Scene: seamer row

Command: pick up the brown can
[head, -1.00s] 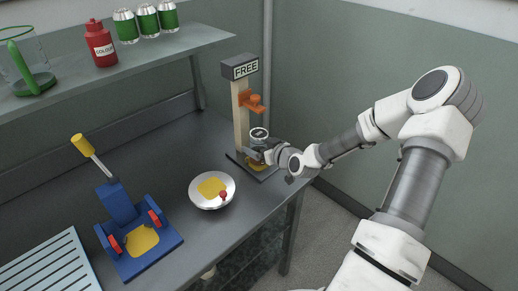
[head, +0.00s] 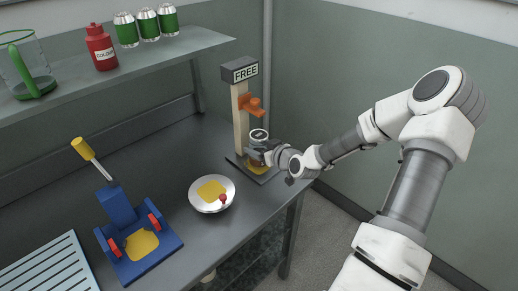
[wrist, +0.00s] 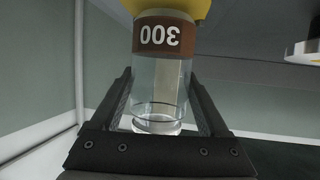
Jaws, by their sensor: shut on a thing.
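The brown can (wrist: 165,75) is a clear, glass-like cylinder with a brown band marked "300", shown upside down in the wrist view. In the head view the can (head: 259,135) stands upright at the machine labelled FREE (head: 241,112), below its orange head (head: 253,104). My gripper (wrist: 163,102) is shut on the can, one finger on each side of its clear part. In the head view my gripper (head: 260,155) comes from the right and hides part of the can. I cannot tell whether the can touches the yellow pad beneath it.
A blue press (head: 121,208) with a yellow handle stands further left, by a slatted rack (head: 45,275). The shelf (head: 190,43) holds a jug, red bottle and green cans.

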